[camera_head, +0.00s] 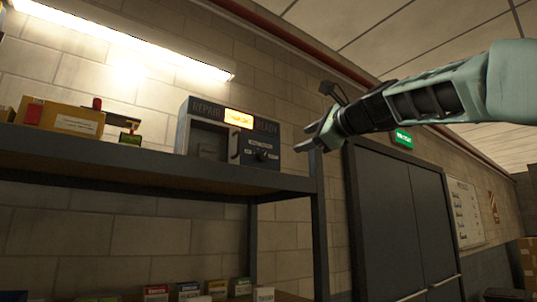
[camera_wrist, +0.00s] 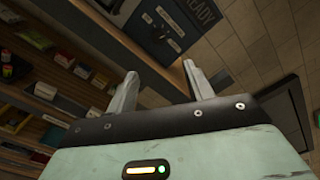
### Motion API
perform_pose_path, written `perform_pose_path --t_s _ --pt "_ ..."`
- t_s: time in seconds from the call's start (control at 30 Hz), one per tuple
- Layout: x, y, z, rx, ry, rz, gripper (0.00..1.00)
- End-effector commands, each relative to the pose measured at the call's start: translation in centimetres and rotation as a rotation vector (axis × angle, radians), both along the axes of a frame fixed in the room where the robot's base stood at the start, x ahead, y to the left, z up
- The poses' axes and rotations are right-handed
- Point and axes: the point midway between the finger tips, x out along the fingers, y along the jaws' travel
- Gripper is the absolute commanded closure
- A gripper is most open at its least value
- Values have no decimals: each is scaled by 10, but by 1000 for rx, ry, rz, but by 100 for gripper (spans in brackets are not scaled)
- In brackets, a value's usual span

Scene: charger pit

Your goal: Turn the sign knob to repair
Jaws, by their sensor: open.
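The sign box (camera_head: 226,132) stands on the upper shelf, with panels reading REPAIR, a lit yellow middle panel (camera_head: 239,118) and READY. Its dark round knob (camera_head: 261,155) is on the lower right of the front face, among small white labels; which label it points to is too small to tell. In the wrist view the sign box (camera_wrist: 172,22) is tilted at the top, and the knob (camera_wrist: 166,29) shows beyond the fingers. My gripper (camera_head: 308,146) is open and empty, to the right of the sign box and apart from it. Its two fingers also show in the wrist view (camera_wrist: 158,80).
The upper shelf (camera_head: 150,172) has a dark front edge and post. A yellow box (camera_head: 60,118) and small red and green items sit at its left. Small boxes (camera_head: 190,291) line the lower shelf. A grey double door (camera_head: 405,215) is at right.

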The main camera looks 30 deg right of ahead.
Motion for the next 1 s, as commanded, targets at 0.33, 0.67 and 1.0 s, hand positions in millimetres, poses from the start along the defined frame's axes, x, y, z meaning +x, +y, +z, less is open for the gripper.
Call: perform_pose_path --t_s 0.33,0.67,1.0 --pt "31 3 2 0 10 3 48" --pt "102 5 0 -3 10 2 48" --pt "157 7 0 -3 7 0 48"
